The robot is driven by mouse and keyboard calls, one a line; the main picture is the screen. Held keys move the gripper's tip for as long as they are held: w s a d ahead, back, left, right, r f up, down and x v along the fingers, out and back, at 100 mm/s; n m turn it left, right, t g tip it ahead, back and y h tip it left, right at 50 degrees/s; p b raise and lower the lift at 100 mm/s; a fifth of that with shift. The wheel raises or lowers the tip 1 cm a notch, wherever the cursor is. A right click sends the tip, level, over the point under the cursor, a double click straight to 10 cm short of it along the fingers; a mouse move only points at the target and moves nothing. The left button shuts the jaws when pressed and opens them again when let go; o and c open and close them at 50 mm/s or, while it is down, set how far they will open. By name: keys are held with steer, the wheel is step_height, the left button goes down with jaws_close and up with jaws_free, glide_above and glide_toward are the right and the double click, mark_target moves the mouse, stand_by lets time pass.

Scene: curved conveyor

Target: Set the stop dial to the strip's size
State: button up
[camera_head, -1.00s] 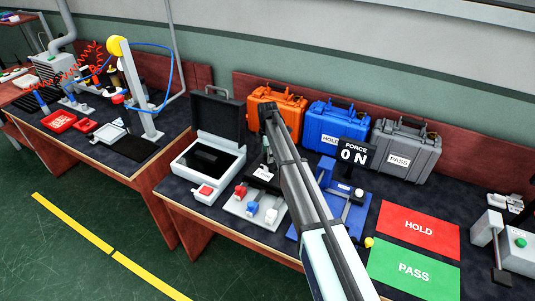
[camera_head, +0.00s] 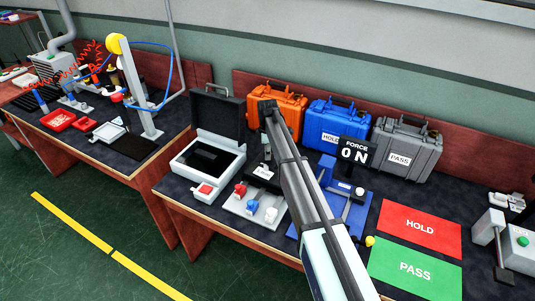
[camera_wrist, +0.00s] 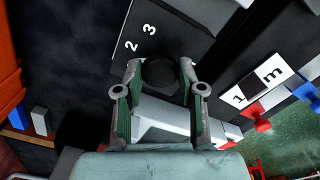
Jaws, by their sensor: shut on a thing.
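In the wrist view, the black round dial knob (camera_wrist: 160,73) sits between the fingertips of my gripper (camera_wrist: 159,77), which is shut on it. The dark dial plate (camera_wrist: 128,50) shows white marks 2 and 3 beside the knob; other marks are hidden, and I cannot read the setting. A pale grey piece (camera_wrist: 165,112) shows between the fingers, and I cannot tell what it is. In the head view, my gripper (camera_head: 265,158) points down at the dial plate (camera_head: 262,173), with the knob mostly hidden by the arm. I cannot make out the strip for sure.
Red (camera_head: 240,190), blue (camera_head: 252,207) and white (camera_head: 271,215) small parts stand on a grey fixture just in front. An open case (camera_head: 181,170) is at left. Orange, blue and grey cases line the back. The force display (camera_head: 354,150) reads 0 N.

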steer(key=m+b, duration=0.2)
steer(key=m, duration=0.5)
steer(key=shift+f, duration=0.15)
steer(key=m, duration=0.4)
steer(key=shift+b, duration=0.3)
steer(key=shift+m, duration=1.9)
steer(key=shift+s, duration=0.1)
steer(key=o, duration=1.1)
steer(key=shift+o, duration=0.2)
steer(key=shift+r, duration=0.2)
step_height(320, 180, up, 12)
steer(key=shift+f, duration=0.15)
